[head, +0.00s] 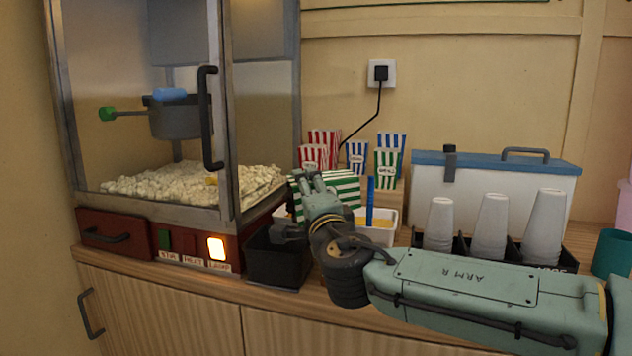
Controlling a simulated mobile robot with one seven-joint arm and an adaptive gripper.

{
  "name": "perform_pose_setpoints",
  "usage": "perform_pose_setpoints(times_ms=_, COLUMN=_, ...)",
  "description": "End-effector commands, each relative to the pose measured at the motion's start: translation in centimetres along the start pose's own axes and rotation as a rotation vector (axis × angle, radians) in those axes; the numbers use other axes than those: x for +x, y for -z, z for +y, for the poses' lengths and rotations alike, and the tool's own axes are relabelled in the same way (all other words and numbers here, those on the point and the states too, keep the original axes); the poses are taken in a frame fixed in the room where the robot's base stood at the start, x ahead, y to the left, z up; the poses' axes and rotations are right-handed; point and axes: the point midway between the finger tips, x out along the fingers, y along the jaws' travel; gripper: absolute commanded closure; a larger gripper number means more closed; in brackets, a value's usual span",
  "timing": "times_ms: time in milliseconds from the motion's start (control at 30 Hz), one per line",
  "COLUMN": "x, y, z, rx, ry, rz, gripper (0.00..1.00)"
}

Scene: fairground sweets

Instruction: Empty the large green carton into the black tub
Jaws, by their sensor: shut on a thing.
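A green-and-white striped carton (346,187) is in my gripper (298,206), tipped well over onto its side above the counter. My gripper and wrist cover its lower part, so its mouth and contents are hidden. The black tub (277,268) stands on the counter just below and left of my gripper, in front of the popcorn machine. My gripper partly covers its top right, and I cannot see what is inside. No falling popcorn shows. A second green striped carton (388,168) stands upright at the back.
The popcorn machine (170,244) is at left. Red (313,156) and blue (357,155) striped cartons stand behind. A white tub (382,236) with yellow contents and a blue handle sits right of my gripper. White cups (490,226), a cooler (480,185) and a teal cup (612,254) are at right.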

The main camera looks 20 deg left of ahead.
Motion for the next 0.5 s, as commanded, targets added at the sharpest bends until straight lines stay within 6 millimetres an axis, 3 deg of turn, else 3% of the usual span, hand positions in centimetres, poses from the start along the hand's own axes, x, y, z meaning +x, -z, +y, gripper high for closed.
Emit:
perform_pose_setpoints(times_ms=200, x=-0.02, y=-0.92, z=0.04, rx=-0.239, ry=-0.002, rz=-0.019, gripper=0.61)
perform_pose_setpoints(times_ms=500, x=-0.02, y=-1.23, z=0.65, rx=-0.319, ry=0.000, rz=-0.022, gripper=0.61)
